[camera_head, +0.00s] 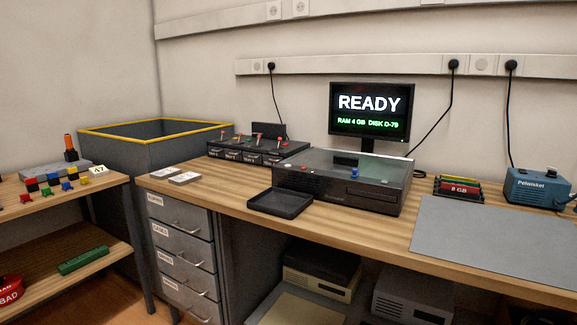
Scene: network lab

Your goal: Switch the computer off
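The computer (388,203) is a flat dark grey case on the wooden desk, in the middle of the head view. Small red marks show at its left end, too small to tell whether they are buttons. A dark blue piece shows at the top of the case. The monitor (369,133) behind it is lit and reads READY, RAM 4 GB, DISK D-79. Neither of my grippers is in view.
A black tray (281,213) sits left of the computer, and a black unit with levers (257,156) stands behind it. A grey mat (500,240), a rack of coloured modules (459,198) and a blue device (536,186) are at right. Drawers (184,247) stand below.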

